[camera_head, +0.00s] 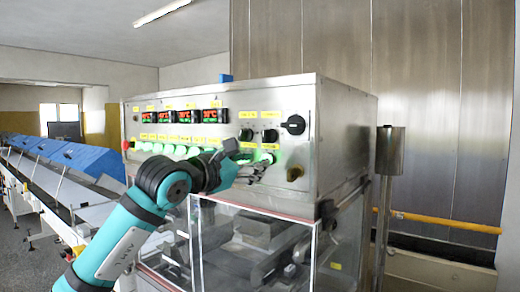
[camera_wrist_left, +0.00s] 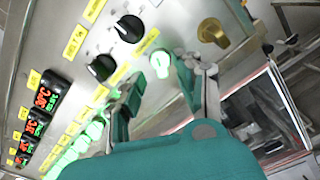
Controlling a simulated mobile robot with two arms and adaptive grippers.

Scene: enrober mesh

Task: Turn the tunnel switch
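The steel control panel (camera_head: 330,140) carries green-lit switches in a row, black rotary knobs and yellow labels too small to read. Nothing is held. Contact with the switch cannot be made out. Black knobs (camera_wrist_left: 130,28) (camera_wrist_left: 101,67) lie nearby. My right gripper is not in view.
A brass knob (camera_head: 294,173) sits right of the gripper, and a larger black knob (camera_head: 293,125) above it. Red digital displays (camera_head: 185,117) line the panel's upper left. A clear-walled enclosure (camera_head: 250,230) stands below. A conveyor with blue covers (camera_head: 90,158) runs at left.

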